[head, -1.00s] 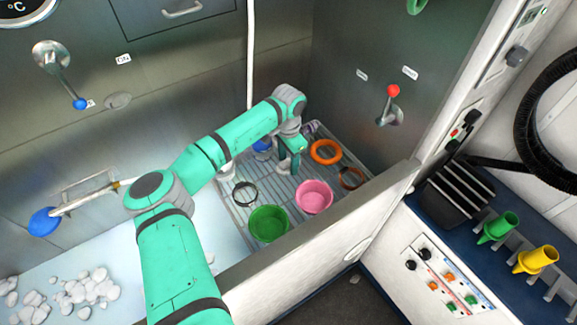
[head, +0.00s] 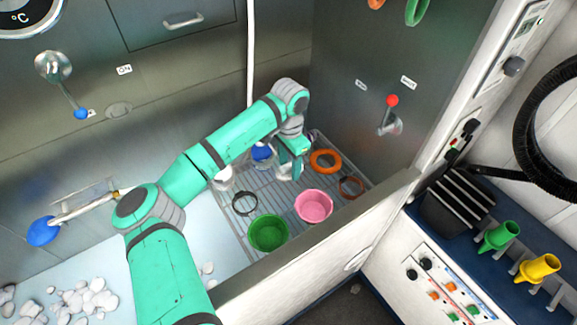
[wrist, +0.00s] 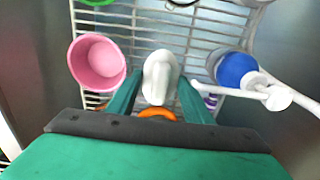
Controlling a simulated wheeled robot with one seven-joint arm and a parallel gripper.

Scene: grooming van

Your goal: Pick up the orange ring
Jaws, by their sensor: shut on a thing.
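The orange ring (head: 325,161) lies flat on the wire rack, just right of my gripper in the head view. In the wrist view only a piece of the orange ring (wrist: 157,113) shows, between the bases of the fingers and beyond the palm edge. My gripper (head: 290,172) is low over the rack. Its two green fingers (wrist: 160,82) close on a smooth white rounded object (wrist: 160,70), not on the ring. The white object's lower part is hard to make out in the head view.
On the rack (head: 240,226) stand a pink bowl (head: 314,207), a green bowl (head: 268,235), a dark ring (head: 244,203), a brown ring (head: 351,187) and a blue-and-white bottle (wrist: 236,70). A steel wall rises behind; a pale tub wall (head: 330,240) edges the front.

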